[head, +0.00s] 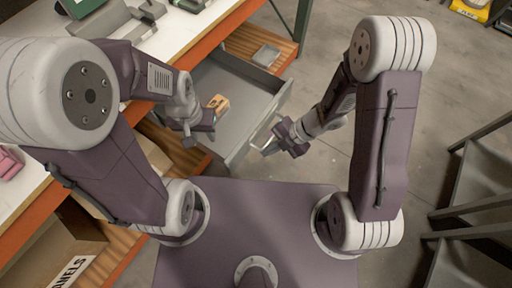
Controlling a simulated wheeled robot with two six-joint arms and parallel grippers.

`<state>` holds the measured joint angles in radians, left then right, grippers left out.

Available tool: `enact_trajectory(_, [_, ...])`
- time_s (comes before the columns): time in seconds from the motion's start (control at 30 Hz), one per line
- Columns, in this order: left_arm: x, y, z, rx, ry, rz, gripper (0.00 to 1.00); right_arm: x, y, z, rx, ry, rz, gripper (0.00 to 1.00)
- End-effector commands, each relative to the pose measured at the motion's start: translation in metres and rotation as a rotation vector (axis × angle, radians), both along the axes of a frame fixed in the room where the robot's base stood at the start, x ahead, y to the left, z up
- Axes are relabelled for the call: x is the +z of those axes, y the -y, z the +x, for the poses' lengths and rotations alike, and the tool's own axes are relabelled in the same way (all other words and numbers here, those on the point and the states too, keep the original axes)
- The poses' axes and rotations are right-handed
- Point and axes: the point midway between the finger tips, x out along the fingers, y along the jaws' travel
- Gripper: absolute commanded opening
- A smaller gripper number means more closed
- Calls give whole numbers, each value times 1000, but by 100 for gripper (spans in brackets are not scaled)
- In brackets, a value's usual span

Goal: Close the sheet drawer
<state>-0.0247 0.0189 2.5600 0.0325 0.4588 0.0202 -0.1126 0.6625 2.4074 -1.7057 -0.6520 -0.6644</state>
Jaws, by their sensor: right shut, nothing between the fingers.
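The sheet drawer (243,93) is a grey metal drawer that stands pulled out from under the workbench. A small tan wooden block (218,103) and a grey item lie at its left side and back. My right gripper (267,150) is shut and empty, at the drawer's front right corner, close to the pale handle on the front panel (258,128); I cannot tell whether it touches. My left gripper (202,138) is over the drawer's near left part; its fingers are too small to tell open or shut.
The workbench (190,30) with a white top and orange edge runs along the left, with trays and green items on it. A box with lettering (75,270) sits on the lower shelf. A dark metal rack (480,170) stands at right. The concrete floor (310,85) between is clear.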

Motion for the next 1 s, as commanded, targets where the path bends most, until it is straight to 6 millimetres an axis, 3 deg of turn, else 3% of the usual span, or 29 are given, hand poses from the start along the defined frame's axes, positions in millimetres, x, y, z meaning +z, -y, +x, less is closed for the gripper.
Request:
enact_trajectory(0.03, [-12,0,0,0,0,0,36,-14,-6,-2,4,-1,-1,0])
enact_trajectory(0.3, [-4,0,0,0,0,0,36,-8,-37,17,2,2,0,0])
enact_trajectory(0.77, [-3,0,0,0,0,0,36,-7,-41,20,-1,1,0,0])
enact_trajectory(1.0, [11,0,0,0,0,0,36,-4,-57,28,2,1,1,0])
